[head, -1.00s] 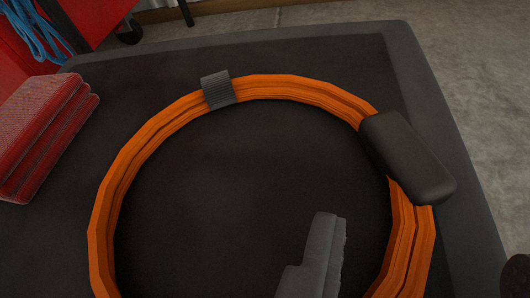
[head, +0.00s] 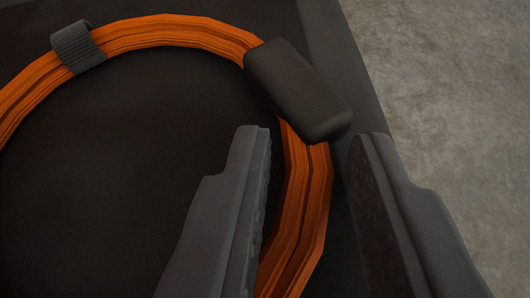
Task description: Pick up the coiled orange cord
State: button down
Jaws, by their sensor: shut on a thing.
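The coiled orange cord (head: 310,195) lies as a ring on a dark surface, its left and near parts cut off by the frame. A ribbed grey band (head: 77,47) wraps it at the upper left, and a black block-shaped connector (head: 297,88) sits on it at the upper right. My gripper (head: 312,148) has one finger inside the ring and the other outside, around the right side of the cord just below the connector. It is shut on that bundle. The left finger hides part of the cord.
The dark surface (head: 110,170) is bare inside the ring. Its edge runs close past the right finger, with grey concrete floor (head: 440,90) beyond it.

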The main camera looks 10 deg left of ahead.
jog(key=shift+r, duration=0.5)
notch_tip(320, 180, up, 2)
jog(key=shift+r+p, duration=0.25)
jog(key=shift+p, duration=0.5)
jog(key=s+a+p, duration=0.1)
jog(key=s+p, duration=0.1)
jog(key=s, duration=0.6)
jog(key=s+a+r+p, duration=0.1)
jog(key=s+p, duration=0.1)
jog(key=s, duration=0.5)
jog(key=shift+s+a+p, duration=0.35)
jog(key=shift+a, duration=0.05)
jog(key=shift+r, duration=0.1)
